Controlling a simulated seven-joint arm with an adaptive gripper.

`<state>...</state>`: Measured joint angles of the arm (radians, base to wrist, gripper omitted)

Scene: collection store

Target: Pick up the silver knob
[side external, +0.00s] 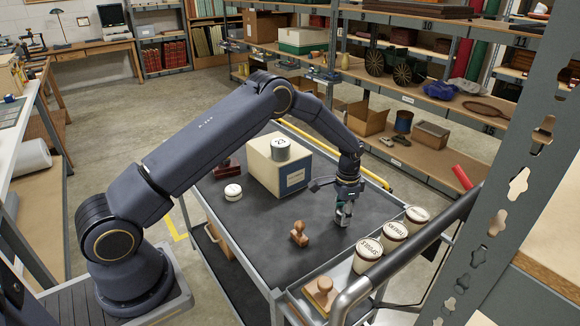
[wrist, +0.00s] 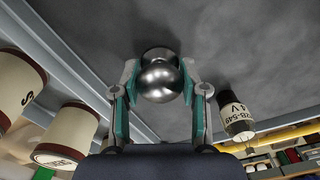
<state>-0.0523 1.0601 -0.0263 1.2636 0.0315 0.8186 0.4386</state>
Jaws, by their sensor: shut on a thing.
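The silver knob (wrist: 160,76), round and shiny with a narrower waist, sits between the fingers in the wrist view. My gripper (wrist: 158,88) is shut on it, with one teal-padded finger on each side. In the side view my gripper (side external: 343,214) points down over the right part of the dark grey cart top (side external: 262,225), low near the surface. The knob is mostly hidden by the fingers there. I cannot tell whether the knob touches the cart top.
Labelled jars (side external: 393,236) line the front side tray.

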